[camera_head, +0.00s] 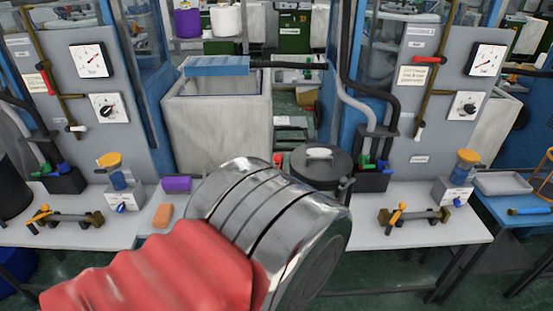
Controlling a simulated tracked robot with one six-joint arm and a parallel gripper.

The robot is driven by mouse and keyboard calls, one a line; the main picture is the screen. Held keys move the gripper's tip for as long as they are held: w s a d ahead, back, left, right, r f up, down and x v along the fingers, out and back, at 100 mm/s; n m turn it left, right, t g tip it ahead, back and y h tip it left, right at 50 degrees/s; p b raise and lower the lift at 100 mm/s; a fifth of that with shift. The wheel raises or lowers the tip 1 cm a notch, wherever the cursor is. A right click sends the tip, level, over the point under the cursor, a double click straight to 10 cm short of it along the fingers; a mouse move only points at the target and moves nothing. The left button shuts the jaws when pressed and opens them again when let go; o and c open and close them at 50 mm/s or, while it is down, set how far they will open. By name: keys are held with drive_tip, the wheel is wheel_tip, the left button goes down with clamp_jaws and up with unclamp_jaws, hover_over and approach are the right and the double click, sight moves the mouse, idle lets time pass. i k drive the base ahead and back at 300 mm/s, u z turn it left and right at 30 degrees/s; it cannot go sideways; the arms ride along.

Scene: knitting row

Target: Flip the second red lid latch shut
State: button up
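A dark round pot with a dark lid (320,162) and a pale handle on top stands behind my arm, between the two white benches. A small red piece, seemingly a lid latch (278,160), shows at the lid's left edge. I cannot tell whether it is open or shut. No second red latch can be made out; the pot's lower front is hidden behind my arm. My arm, with a red sleeve and shiny metal rings, fills the lower middle of the view. My gripper's fingers are not in view.
The left bench (75,233) and right bench (445,232) hold valve fittings and yellow-capped jars. A purple block (176,184) and an orange block (162,215) lie left of my arm. Red levers (45,82) (430,59) are on the wall pipes. A pale tub (217,130) stands behind.

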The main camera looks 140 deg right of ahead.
sight(278, 158)
drive_tip(key=z, duration=5.4)
drive_tip(key=i, duration=0.25)
drive_tip(key=u, duration=0.5)
